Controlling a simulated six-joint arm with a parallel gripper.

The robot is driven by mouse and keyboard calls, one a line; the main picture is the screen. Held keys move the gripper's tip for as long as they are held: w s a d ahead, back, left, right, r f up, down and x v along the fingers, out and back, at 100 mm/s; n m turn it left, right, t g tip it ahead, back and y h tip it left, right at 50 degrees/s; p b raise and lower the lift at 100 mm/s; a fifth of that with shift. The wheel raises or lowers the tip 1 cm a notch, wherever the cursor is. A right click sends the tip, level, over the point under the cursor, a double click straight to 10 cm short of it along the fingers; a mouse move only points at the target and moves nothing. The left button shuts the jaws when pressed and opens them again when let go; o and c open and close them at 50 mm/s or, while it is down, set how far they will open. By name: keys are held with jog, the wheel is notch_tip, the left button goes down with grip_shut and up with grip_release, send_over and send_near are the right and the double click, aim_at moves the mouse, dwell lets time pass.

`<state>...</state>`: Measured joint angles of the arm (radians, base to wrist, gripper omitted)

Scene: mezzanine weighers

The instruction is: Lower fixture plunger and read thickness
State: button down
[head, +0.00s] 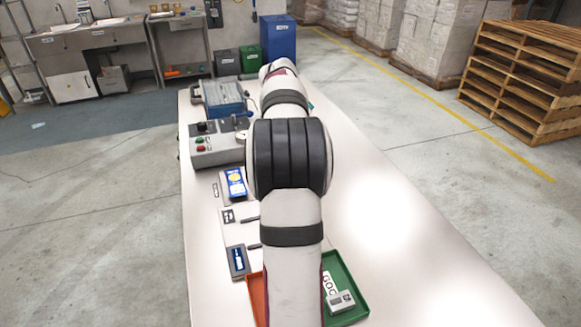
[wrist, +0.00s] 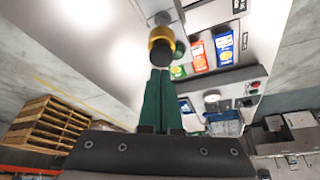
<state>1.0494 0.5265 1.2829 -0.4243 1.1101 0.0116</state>
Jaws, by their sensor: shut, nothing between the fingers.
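In the wrist view, my gripper (wrist: 160,72) shows as two long green fingers pressed together and empty. Their tips are at or just below a dark cylindrical knob with a brass ring (wrist: 162,43), which appears to be the fixture plunger. I cannot tell whether the tips touch it. A grey rod (wrist: 163,18) runs from the knob toward the top of the picture. In the head view, my arm hides the gripper and the plunger. No thickness reading is legible.
A grey control box (head: 215,148) with red and green buttons stands on the white table (head: 390,230), left of my arm. A blue device (head: 224,98) sits behind it. A green tray (head: 345,275) and an orange tray (head: 256,290) lie near the front. The table's right side is clear.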

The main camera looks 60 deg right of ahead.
jog(key=shift+f, duration=1.05)
notch_tip(320, 180, up, 8)
dwell(0.6)
jog(key=w+a+f+n+y, duration=0.1)
jog(key=w+a+n+y, duration=0.15)
jog(key=a, duration=1.35)
jog(key=w+a+n+y, duration=0.1)
jog(key=w+a+n, duration=0.15)
jog(key=a, duration=1.45)
jog(key=s+a+f+n+y, duration=0.1)
jog(key=s+a+f, duration=0.2)
jog(key=s+a, duration=0.2)
jog(key=s+a+f+n+g, duration=0.1)
jog(key=s+a+f+n, duration=0.1)
jog(key=s+a, duration=0.4)
jog(key=s+a+f+n+y, duration=0.1)
jog(key=s+a+f, duration=0.3)
jog(key=s+a, duration=0.2)
jog(key=shift+a+y, duration=0.35)
jog(key=shift+a, duration=0.4)
jog(key=c, duration=1.6)
grip_release()
